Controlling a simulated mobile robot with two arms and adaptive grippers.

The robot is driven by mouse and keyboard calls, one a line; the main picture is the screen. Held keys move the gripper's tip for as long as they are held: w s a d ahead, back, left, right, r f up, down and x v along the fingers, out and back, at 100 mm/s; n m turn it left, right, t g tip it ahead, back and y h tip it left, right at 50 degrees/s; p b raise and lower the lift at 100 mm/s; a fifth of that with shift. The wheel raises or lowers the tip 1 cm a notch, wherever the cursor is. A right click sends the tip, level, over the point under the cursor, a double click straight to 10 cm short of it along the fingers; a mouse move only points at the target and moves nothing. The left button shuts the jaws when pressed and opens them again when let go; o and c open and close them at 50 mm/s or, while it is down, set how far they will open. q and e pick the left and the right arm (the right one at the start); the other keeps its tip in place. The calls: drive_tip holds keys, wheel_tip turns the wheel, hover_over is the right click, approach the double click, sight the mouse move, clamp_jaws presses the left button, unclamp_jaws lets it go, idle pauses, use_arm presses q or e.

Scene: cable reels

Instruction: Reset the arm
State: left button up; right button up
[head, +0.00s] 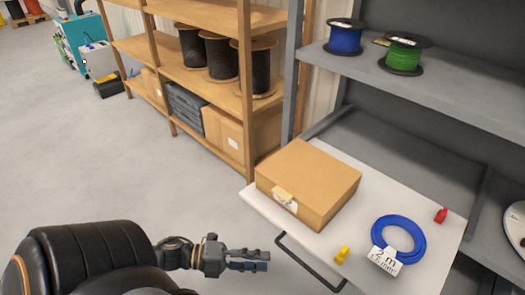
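My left arm comes in from the bottom left. Its gripper (250,260) hangs over the grey floor, left of the worktable (262,206) and its dark handle. Its fingers point right and hold nothing that I can see. They are seen from the side and small, so I cannot tell whether they are open or shut. My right gripper is not in view.
On the worktable are a cardboard box (318,178), a blue cable coil (416,247) with a "2 m" label, a yellow piece (342,254) and a red piece (441,215). Blue (346,38) and green (403,56) reels stand above.

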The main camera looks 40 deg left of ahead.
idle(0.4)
use_arm(q)
drive_tip(key=w+a+f+n+y, duration=0.2)
drive_tip(key=f+n+y, duration=0.4)
drive_tip(key=f+n, duration=0.15)
drive_tip(key=w+a+f+n+y, duration=0.25)
drive_tip(key=f+n+y, duration=0.25)
drive_tip(key=f+n, duration=0.25)
drive_tip(key=s+d+f+n+g+y, duration=0.2)
drive_tip(key=s+d+f+n+g, duration=0.2)
drive_tip(key=s+f+n, duration=0.3)
drive_tip(key=s+d+f+n+g+h, duration=0.1)
drive_tip(key=s+d+f+n+g, duration=0.1)
drive_tip(key=s+d+f+g, duration=0.45)
drive_tip(key=s+a+r+p, duration=0.1)
drive_tip(key=s+a+p, duration=0.1)
drive_tip(key=s+p, duration=1.3)
drive_tip(key=shift+r+m+p, duration=0.3)
drive_tip(key=shift+r+p, duration=0.05)
drive_tip(key=shift+p, duration=0.05)
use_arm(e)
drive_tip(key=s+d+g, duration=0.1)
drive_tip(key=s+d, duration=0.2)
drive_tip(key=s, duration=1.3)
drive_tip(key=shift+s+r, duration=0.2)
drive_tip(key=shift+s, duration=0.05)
